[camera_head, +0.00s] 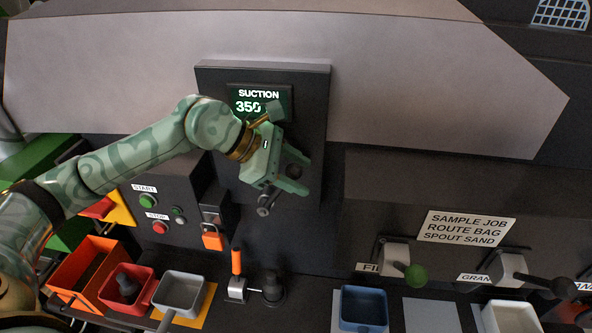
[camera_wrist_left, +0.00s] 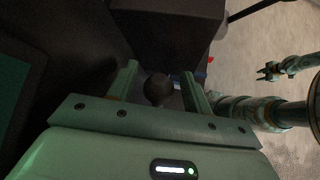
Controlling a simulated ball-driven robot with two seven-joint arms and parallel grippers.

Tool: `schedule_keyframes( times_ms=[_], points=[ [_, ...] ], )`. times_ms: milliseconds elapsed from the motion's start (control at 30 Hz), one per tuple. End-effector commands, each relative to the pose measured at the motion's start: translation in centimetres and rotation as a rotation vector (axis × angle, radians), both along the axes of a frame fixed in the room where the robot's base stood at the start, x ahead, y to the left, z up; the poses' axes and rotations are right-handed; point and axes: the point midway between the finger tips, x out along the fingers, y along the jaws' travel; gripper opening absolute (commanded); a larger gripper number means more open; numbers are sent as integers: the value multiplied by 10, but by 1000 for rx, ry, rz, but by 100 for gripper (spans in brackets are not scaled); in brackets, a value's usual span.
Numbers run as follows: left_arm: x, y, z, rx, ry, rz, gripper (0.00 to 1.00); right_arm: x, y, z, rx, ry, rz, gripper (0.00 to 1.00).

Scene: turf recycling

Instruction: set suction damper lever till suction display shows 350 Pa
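The suction display (camera_head: 250,93) reads 350 in the head view; the gripper hides its lower right part, where a unit might be. My left gripper (camera_head: 297,176) is in front of the dark panel below the display. The lever's dark round knob (camera_wrist_left: 158,88) is between its two fingers in the left wrist view, with a gap visible on each side. The gripper looks open around the knob. A grey metal part of the lever (camera_head: 265,205) shows below the gripper; the rest is hidden. My right gripper (camera_wrist_left: 268,72) is small in the left wrist view, its fingers apart and empty.
Start (camera_head: 147,201) and stop (camera_head: 160,227) buttons and an orange padlock (camera_head: 213,239) are left of the panel. An orange-handled lever (camera_head: 236,262) stands below. Trays, including a blue one (camera_head: 363,309), line the front. Levers with green (camera_head: 416,274) and black knobs are at right.

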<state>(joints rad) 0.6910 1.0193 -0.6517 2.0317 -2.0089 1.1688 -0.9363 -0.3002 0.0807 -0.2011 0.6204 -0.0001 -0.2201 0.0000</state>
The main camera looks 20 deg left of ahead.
Motion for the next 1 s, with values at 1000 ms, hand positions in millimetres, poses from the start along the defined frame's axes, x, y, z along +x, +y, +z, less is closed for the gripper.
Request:
schedule_keyframes(
  times_ms=[1000],
  points=[
    [-65,102,101,2,0,1,50,-1,3,-55,4,2,-4,36]
  ],
)
